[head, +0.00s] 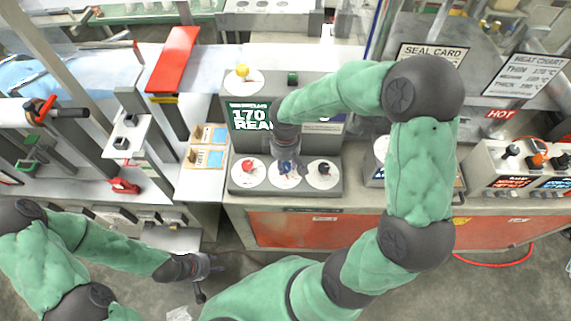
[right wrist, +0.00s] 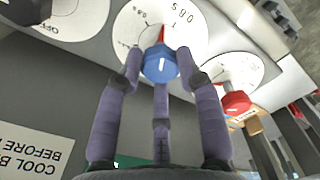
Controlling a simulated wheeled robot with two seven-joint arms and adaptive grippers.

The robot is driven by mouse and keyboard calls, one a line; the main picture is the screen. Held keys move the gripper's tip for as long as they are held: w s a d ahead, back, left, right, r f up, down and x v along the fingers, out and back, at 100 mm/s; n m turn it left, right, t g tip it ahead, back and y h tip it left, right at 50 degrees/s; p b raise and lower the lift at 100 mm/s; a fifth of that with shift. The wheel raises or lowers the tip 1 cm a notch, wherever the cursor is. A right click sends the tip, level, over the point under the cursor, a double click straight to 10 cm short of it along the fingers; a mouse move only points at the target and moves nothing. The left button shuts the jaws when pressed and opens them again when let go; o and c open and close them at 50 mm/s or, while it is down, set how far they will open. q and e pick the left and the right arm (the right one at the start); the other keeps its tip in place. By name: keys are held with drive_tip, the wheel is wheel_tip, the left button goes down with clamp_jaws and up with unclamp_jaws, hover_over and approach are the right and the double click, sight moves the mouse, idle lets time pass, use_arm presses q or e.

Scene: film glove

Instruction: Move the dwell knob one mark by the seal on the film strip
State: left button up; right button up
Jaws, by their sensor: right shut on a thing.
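The dwell knob is the blue knob (right wrist: 160,65) on a white dial (right wrist: 190,22) marked in seconds, with 0.6 S and 0.8 S readable. A white line shows on its face, and a red pointer shows beside it. My right gripper (right wrist: 157,68) is shut on the blue knob, its purple-grey fingers around it. In the head view my right gripper (head: 286,163) hides much of the knob. Two small cards with tan patches (head: 206,147) lie left of the panel; I cannot tell whether they carry the film strip's seal. My left gripper (head: 203,280) hangs low in front of the bench, away from everything.
A red knob (head: 248,165) and a black knob (head: 323,168) flank the blue one closely. A red lever plate (head: 174,58) rises at left.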

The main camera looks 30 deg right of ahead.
sight(285, 165)
drive_tip(key=m+b, duration=0.1)
drive_tip(key=m, duration=0.3)
drive_tip(key=shift+m, duration=0.3)
drive_tip(key=shift+b, duration=0.3)
drive_tip(key=o, duration=1.1)
drive_tip(key=shift+o, duration=0.2)
wheel_tip(285, 165, up, 12)
idle(0.3)
